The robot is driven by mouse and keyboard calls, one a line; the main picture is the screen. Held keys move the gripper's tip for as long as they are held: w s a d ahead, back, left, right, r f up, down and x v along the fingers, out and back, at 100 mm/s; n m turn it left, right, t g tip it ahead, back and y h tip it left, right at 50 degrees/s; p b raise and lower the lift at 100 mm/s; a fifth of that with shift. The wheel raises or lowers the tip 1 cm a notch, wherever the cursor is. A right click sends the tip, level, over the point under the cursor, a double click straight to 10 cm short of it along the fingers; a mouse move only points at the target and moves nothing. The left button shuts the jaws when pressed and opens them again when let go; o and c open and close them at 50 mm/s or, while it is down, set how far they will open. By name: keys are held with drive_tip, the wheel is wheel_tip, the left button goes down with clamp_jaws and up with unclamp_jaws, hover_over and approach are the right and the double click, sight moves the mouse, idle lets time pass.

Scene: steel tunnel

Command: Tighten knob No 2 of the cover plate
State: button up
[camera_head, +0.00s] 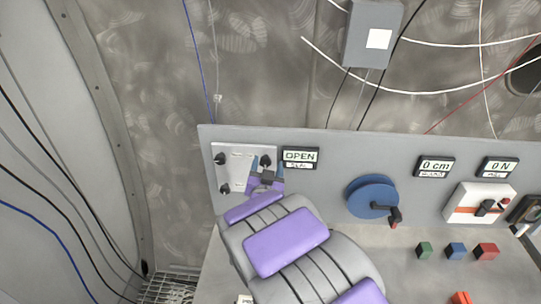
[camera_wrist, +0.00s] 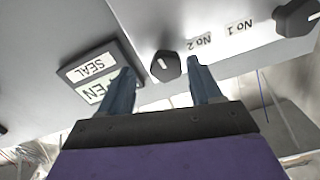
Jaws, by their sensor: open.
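The cover plate (camera_head: 240,154) is a pale plate at the left of the wall panel, with black knobs. Knob No 2 (camera_head: 265,160) is at its upper right; in the wrist view knob No 2 (camera_wrist: 166,66) shows beside its "No 2" label. Knob No 1 (camera_head: 219,158) is at the upper left and also shows in the wrist view (camera_wrist: 297,17). A third knob (camera_head: 225,189) is at the lower left. My gripper (camera_wrist: 161,67) is open and empty, its fingertips to either side of knob No 2 in the picture; I cannot tell whether they touch it. My arm hides the plate's lower right.
The seal display (camera_head: 300,157) reads OPEN, close to the right of the gripper; it also shows in the wrist view (camera_wrist: 100,77). A blue wheel (camera_head: 372,197) with a crank is further right. Coloured blocks (camera_head: 456,251) lie on the bench. Cables hang above.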

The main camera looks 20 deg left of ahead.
drive_tip(key=shift+w, duration=0.3)
drive_tip(key=shift+a+f, duration=0.1)
drive_tip(key=shift+a, duration=0.7)
drive_tip(key=shift+a+f, duration=0.1)
drive_tip(key=shift+a, duration=0.15)
drive_tip(key=shift+c, duration=0.9)
drive_tip(key=shift+d, duration=0.65)
drive_tip(key=c, duration=0.4)
drive_tip(key=shift+c, duration=2.3)
